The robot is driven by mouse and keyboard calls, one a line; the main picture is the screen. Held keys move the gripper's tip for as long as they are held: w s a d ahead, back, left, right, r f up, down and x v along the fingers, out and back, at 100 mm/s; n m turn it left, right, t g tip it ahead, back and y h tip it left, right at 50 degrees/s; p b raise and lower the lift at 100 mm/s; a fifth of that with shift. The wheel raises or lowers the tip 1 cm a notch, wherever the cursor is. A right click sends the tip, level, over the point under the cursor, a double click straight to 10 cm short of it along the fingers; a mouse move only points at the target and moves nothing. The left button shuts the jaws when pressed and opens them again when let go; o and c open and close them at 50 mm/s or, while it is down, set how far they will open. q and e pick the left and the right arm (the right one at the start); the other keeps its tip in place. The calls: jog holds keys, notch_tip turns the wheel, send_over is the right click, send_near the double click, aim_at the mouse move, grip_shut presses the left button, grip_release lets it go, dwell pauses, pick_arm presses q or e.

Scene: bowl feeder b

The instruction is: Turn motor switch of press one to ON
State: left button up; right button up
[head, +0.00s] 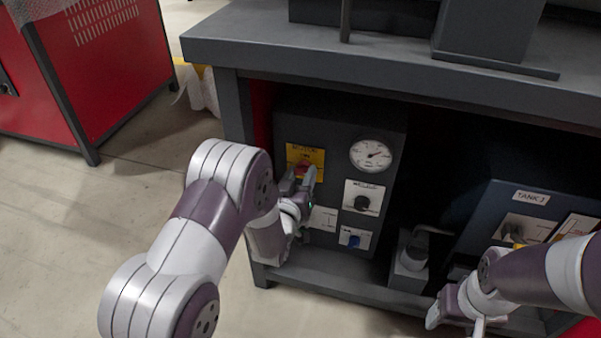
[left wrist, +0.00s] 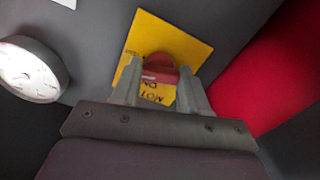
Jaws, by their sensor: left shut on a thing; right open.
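The motor switch is a red knob (head: 304,164) on a yellow plate (head: 316,155) at the upper left of a dark control panel. In the left wrist view the red knob (left wrist: 160,68) sits between my fingertips, on the yellow plate (left wrist: 188,45). Part of the plate's lettering shows there, with "ON" and "MOT" readable, partly hidden by the fingers. My left gripper (head: 299,178) is shut on the red knob, and it also shows in the left wrist view (left wrist: 158,82). My right gripper (head: 456,316) is open and empty at the lower right.
A round gauge (head: 371,155), a black knob (head: 362,203) and a blue knob (head: 354,241) share the panel. A panel labelled "TANK" (head: 531,197) stands to the right. The dark bench top (head: 300,45) overhangs the panels.

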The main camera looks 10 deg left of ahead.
pick_arm(q)
jog(key=n+p, duration=0.3)
jog(key=n, duration=0.4)
jog(key=n+p, duration=0.1)
jog(key=n, duration=0.3)
jog(key=shift+n+p, duration=0.3)
jog(key=shift+p, duration=0.1)
jog(key=shift+n+p, duration=0.45)
jog(key=shift+n, duration=0.95)
jog(key=shift+f, duration=0.1)
jog(key=shift+s, duration=0.1)
jog(key=o, duration=1.1)
jog(key=shift+c, duration=0.2)
